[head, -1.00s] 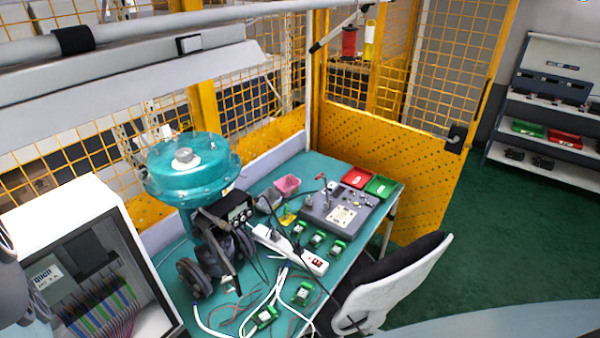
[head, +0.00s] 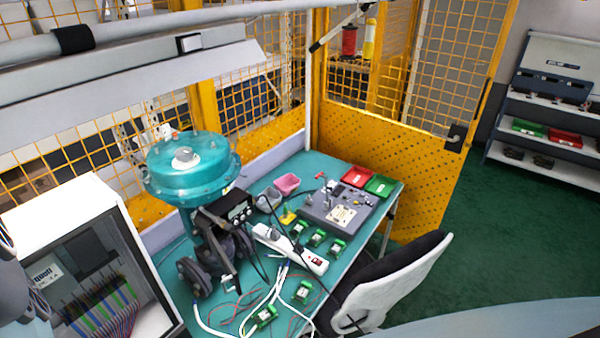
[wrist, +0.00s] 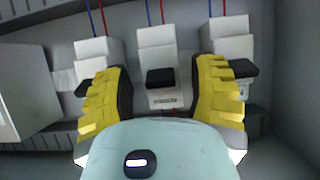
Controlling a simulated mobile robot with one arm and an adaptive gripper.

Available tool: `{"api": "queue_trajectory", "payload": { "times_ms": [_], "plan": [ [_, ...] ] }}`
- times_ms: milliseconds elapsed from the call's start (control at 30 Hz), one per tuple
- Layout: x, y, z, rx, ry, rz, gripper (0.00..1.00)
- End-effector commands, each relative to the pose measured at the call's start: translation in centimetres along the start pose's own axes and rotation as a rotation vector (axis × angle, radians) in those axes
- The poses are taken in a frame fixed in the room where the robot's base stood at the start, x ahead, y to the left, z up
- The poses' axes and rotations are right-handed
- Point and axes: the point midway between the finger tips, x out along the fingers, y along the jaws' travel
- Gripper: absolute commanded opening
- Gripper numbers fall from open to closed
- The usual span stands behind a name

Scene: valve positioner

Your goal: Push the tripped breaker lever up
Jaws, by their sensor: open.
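In the wrist view, several white breakers stand in a row, with red and blue wires at their tops. The middle breaker (wrist: 156,45) has a black lever (wrist: 160,78) that lies between the fingers of my gripper (wrist: 160,92). The left breaker's black lever (wrist: 84,88) and the right breaker's black lever (wrist: 243,68) sit just outside the fingers. My gripper is open, with yellow ribbed fingers. I cannot tell whether it touches any lever. In the head view, the white cabinet (head: 62,208) stands open at lower left; the breakers are not clear there.
Slotted wire ducts (wrist: 40,140) run below the breakers, and a grey box (wrist: 28,92) is at left in the wrist view. The teal bench (head: 335,167) beside the cabinet carries a valve actuator (head: 190,165) and cables. A chair (head: 395,280) stands in front.

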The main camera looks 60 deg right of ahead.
Motion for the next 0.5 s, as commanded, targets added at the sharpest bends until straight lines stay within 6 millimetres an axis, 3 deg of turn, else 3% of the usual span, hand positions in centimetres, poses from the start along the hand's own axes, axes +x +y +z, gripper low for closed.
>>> {"api": "queue_trajectory", "payload": {
  "times_ms": [267,500],
  "plan": [
    [-0.8,-0.1,0.0,0.007,-0.005,0.0,0.57],
    [-2.8,0.1,-0.1,0.0,-0.001,-0.001,0.57]
  ]
}}
